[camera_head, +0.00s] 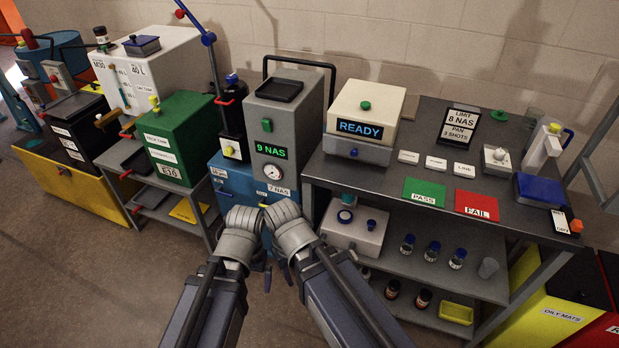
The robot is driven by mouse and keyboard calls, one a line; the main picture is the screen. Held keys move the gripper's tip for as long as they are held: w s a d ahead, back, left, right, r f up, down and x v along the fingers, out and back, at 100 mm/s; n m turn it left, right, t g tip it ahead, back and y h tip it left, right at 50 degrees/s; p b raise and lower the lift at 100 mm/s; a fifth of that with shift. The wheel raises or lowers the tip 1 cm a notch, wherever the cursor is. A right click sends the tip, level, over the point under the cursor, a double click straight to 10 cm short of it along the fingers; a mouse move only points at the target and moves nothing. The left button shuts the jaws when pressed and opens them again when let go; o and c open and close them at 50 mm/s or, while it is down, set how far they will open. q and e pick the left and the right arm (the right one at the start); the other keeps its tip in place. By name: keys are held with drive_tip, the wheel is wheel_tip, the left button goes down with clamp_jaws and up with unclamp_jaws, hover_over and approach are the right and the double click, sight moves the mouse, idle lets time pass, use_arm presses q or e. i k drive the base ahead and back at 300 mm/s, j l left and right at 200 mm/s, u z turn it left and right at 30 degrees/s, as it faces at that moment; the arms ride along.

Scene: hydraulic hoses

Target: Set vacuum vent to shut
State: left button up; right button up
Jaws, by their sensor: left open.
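A grey unit with a green "9 NAS" display (271,150) and a round gauge (273,172) stands on a blue cabinet (228,183). A small yellow part (263,205), perhaps the vent handle, shows between my two grippers in front of the cabinet; its position cannot be read. My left gripper (245,217) is open, just left of the yellow part. My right gripper (281,214) is close beside it on the right; its fingers are too hidden to judge. The grippers hide much of the cabinet's lower front, and contact with the yellow part cannot be told.
To the right is a dark bench (420,128) with a "READY" instrument (362,118), green PASS (424,192) and red FAIL (477,205) mats, and bottles on the shelf below. A green oil tank (178,135) and a dark bottle (232,110) stand left. Floor at lower left is clear.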

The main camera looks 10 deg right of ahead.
sight(351, 246)
drive_tip(key=z, duration=0.85)
drive_tip(key=i+j+z, duration=0.15)
drive_tip(key=j, duration=0.6)
drive_tip(key=j+z, duration=0.15)
drive_tip(key=j, duration=0.55)
drive_tip(key=i, duration=0.05)
